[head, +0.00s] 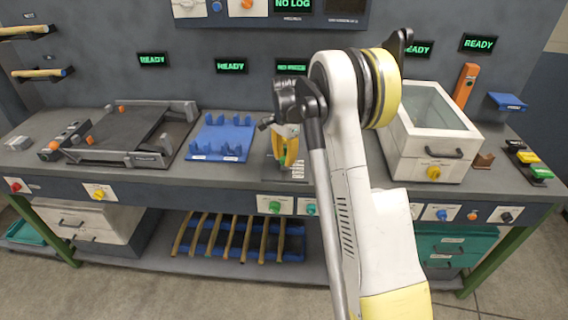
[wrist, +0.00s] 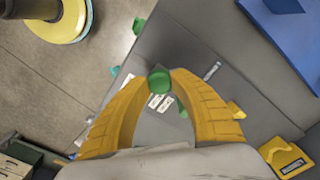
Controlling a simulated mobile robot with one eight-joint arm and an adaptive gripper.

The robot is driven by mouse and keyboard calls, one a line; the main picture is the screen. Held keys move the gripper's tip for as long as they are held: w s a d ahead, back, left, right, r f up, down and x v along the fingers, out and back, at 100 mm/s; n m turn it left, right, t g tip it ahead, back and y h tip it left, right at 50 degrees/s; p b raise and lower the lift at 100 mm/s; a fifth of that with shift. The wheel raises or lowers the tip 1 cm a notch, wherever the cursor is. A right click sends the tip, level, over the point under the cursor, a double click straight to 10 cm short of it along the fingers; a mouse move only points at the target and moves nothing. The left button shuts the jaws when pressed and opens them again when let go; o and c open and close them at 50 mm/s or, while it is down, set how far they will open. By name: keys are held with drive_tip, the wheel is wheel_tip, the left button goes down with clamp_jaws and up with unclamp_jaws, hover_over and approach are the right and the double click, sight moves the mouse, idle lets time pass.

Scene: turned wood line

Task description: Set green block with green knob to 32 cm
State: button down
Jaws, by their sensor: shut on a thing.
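My gripper (head: 287,150) is over the middle of the bench, pointing down, with its yellow fingers partly hidden by my wrist in the head view. In the wrist view its fingertips (wrist: 159,84) close on a round green knob (wrist: 159,79). A small green part, perhaps the green block (wrist: 183,114), shows just below and right of the knob; most of it is hidden by the right finger. In the head view some green (head: 282,161) shows under the fingers. No scale reading is legible.
A blue rack (head: 221,137) and a grey frame fixture (head: 129,135) stand to the left. A white box with a glass lid (head: 431,130) stands to the right. Another green knob (head: 275,208) is on the front panel. A yellow labelled part (wrist: 287,158) lies near my right finger.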

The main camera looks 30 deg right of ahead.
sight(285, 157)
drive_tip(key=shift+w+d, duration=0.15)
drive_tip(key=shift+w, duration=0.15)
drive_tip(key=shift+s, duration=0.1)
drive_tip(key=c, duration=1.1)
unclamp_jaws()
wheel_tip(285, 157, up, 12)
drive_tip(key=shift+r, duration=0.1)
